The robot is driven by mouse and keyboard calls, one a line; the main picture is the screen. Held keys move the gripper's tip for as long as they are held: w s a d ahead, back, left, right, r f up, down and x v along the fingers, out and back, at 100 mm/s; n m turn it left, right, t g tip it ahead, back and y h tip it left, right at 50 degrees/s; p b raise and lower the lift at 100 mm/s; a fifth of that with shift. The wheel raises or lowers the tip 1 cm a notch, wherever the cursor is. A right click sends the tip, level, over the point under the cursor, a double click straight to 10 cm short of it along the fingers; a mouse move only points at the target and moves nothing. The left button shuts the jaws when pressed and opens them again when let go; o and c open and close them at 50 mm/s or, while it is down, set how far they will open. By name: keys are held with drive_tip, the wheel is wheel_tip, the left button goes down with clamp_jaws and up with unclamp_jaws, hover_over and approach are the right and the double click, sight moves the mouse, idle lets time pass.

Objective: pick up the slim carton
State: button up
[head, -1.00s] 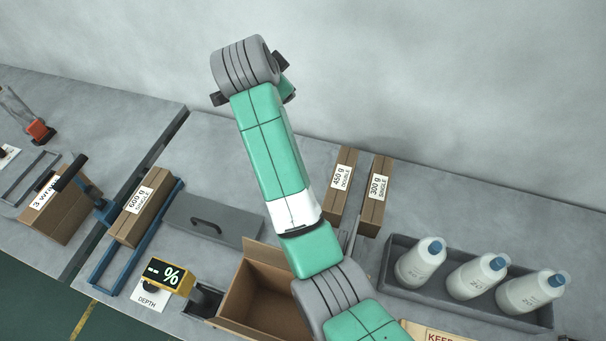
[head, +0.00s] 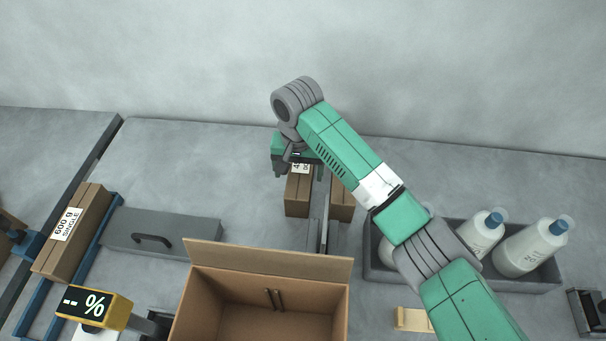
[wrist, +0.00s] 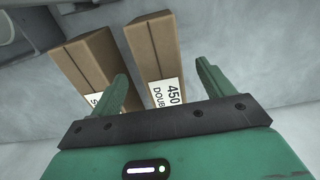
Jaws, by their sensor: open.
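Two slim brown cartons stand side by side at the back of the bench. The one labelled 450 g double (head: 298,197) has its top partly hidden by my gripper in the head view. The other, labelled 300 g single a second ago, (head: 342,203) stands to its right, partly hidden by my arm. My gripper (head: 298,166) is open and empty over the 450 g carton. In the wrist view the 450 g carton (wrist: 152,48) lies between the two green fingers (wrist: 163,70). The other carton (wrist: 88,65) is to the left, outside the left finger. I cannot tell whether the fingers touch either carton.
An open cardboard box (head: 262,253) stands in front, with a thin grey upright plate (head: 325,235) beside it. A grey bin (head: 540,282) of bottles is at right.

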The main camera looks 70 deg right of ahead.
sight(299, 189)
drive_tip(key=f+b, duration=0.1)
drive_tip(key=f, duration=0.2)
drive_tip(key=f+b, duration=0.2)
drive_tip(key=f, duration=0.2)
drive_tip(key=shift+s+a+f, duration=0.1)
drive_tip(key=shift+a+f, duration=0.1)
drive_tip(key=shift+f, duration=0.1)
drive_tip(key=shift+c, duration=0.2)
drive_tip(key=shift+r, duration=0.1)
drive_tip(key=c, duration=1.3)
wheel_tip(299, 189, up, 10)
drive_tip(key=p, duration=0.3)
drive_tip(key=shift+r+p, duration=0.1)
drive_tip(key=shift+p, duration=0.3)
drive_tip(key=shift+c, duration=0.2)
